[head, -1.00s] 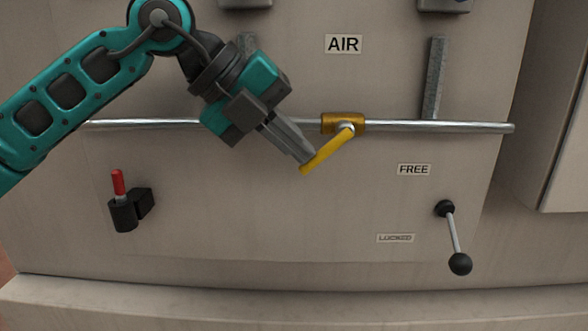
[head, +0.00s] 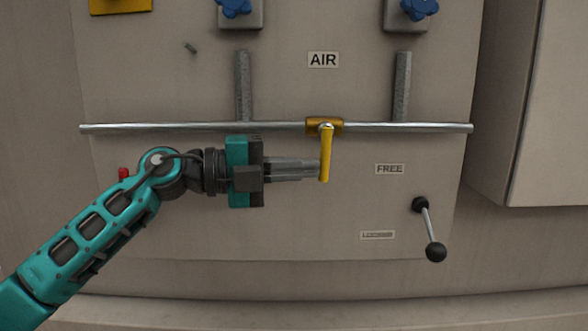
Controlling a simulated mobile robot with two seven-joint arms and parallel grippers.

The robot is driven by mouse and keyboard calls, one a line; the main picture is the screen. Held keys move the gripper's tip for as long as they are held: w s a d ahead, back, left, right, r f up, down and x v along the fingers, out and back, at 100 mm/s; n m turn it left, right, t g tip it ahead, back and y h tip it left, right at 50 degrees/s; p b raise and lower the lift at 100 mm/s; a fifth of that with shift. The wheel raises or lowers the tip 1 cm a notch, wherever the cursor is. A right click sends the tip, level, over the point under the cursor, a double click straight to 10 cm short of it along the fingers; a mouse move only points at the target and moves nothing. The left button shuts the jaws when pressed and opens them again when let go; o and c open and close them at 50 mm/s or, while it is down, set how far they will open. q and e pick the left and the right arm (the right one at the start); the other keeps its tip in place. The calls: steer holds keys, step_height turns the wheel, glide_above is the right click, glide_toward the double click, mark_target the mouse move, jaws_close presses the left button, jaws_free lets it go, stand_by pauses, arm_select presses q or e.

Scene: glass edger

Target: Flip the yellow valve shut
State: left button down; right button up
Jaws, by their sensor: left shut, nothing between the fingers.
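The yellow valve lever (head: 326,156) hangs straight down, at right angles to the horizontal pipe. Its brass-coloured valve body (head: 312,126) sits on the pipe (head: 200,127) below the AIR label (head: 323,60). My left gripper (head: 316,168) reaches in from the left below the pipe. Its fingers are shut with nothing between them, and the tips are at the left side of the lever. I cannot tell whether they touch it. My right gripper is not in view.
A lever with black knobs (head: 429,230) is at the lower right, near the FREE label (head: 390,169). Two blue knobs (head: 419,8) are at the top.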

arm_select(q)
steer(key=shift+d+f+h, duration=0.1)
steer(key=shift+d+h, duration=0.1)
steer(key=shift+h, duration=0.2)
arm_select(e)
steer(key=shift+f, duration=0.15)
